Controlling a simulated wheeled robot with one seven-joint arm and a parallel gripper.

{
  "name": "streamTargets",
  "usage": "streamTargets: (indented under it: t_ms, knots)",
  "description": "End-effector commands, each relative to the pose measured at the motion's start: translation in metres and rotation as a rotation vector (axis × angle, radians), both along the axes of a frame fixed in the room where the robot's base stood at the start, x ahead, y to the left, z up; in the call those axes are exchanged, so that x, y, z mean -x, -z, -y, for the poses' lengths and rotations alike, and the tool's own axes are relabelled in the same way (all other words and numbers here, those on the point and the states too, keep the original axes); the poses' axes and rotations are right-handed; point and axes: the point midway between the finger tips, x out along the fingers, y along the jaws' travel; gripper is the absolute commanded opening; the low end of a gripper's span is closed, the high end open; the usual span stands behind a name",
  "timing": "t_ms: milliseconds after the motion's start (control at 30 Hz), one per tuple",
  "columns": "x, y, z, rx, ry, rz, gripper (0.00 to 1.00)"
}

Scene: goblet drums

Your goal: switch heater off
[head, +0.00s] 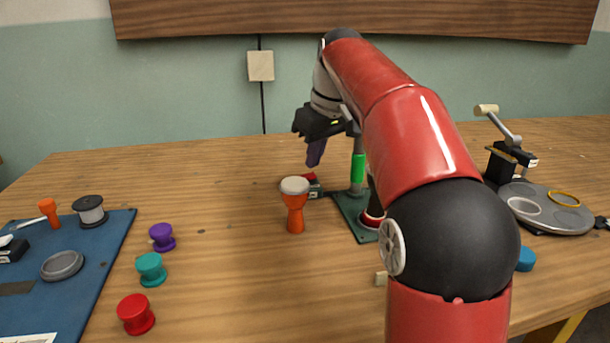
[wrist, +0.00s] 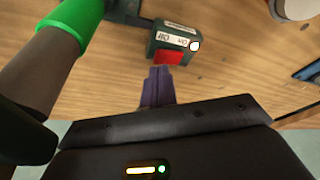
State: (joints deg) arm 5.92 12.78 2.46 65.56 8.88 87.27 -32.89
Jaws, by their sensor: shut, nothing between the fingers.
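The heater's switch box (wrist: 175,42) is a small dark green block with a red rocker (wrist: 169,57), "On" and "Off" labels and a lit lamp (wrist: 194,46). In the head view the switch box (head: 315,188) sits low on the table, partly hidden behind an orange goblet drum (head: 295,212). My gripper (head: 314,160) is shut and empty, its purple fingers pointing down just above the box. In the wrist view the fingertips (wrist: 160,72) appear beside the red rocker; I cannot tell whether they touch. Which way the rocker is tipped is unclear.
A post with a green sleeve (head: 358,168) stands on a green base (head: 346,213) right of the box. A blue mat (head: 110,240) with parts and several coloured spools lie left. A press with a round grey plate (head: 545,212) stands right. The table's back left is clear.

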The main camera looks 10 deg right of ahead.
Motion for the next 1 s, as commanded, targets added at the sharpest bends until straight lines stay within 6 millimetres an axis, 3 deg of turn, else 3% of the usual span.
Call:
streamTargets:
  t_ms: [1000]
  knots:
    - [0.0,0.015,0.0,0.0,0.0,0.0,0.0]
